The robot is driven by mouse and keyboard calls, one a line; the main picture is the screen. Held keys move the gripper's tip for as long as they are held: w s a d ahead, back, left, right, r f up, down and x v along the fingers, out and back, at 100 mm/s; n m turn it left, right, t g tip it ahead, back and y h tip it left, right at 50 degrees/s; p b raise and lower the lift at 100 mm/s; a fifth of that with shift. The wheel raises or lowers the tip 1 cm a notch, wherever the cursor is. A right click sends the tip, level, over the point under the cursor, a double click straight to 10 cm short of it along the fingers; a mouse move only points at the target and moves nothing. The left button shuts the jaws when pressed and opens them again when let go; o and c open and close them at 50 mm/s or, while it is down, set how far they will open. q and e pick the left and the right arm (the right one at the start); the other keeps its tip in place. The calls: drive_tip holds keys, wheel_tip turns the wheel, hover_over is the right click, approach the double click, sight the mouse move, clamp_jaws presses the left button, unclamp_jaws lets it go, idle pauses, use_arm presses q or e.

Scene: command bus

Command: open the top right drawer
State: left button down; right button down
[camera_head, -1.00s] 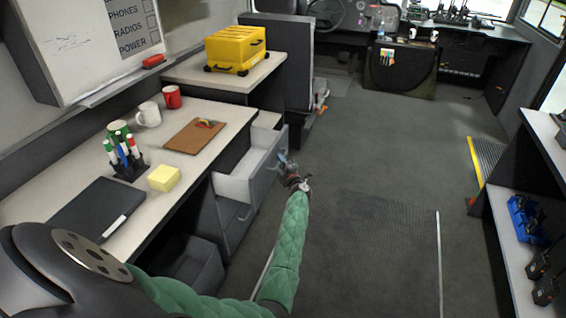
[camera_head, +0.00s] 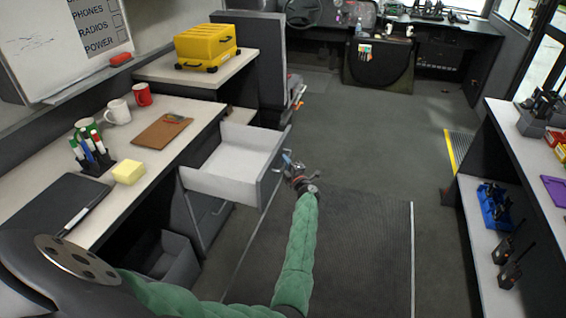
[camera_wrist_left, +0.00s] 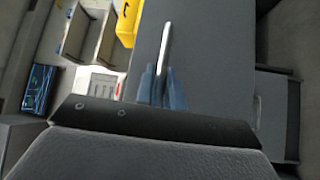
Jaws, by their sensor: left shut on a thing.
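The top right drawer (camera_head: 228,168) stands pulled out from the desk, and its empty white inside shows in the head view. My left gripper (camera_head: 287,160) is at its front face, shut on the drawer's handle (camera_head: 276,169). In the left wrist view the bluish fingers (camera_wrist_left: 160,88) close around the pale bar handle (camera_wrist_left: 165,50) on the grey drawer front (camera_wrist_left: 205,70). My right gripper does not show.
A lower drawer (camera_head: 211,214) sits below the open one, and another drawer at the lower left (camera_head: 178,262) stands open. The floor aisle (camera_head: 375,170) on the right is clear.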

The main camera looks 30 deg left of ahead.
use_arm(q)
drive_tip(key=shift+f, duration=0.1)
drive_tip(key=c, duration=1.5)
unclamp_jaws()
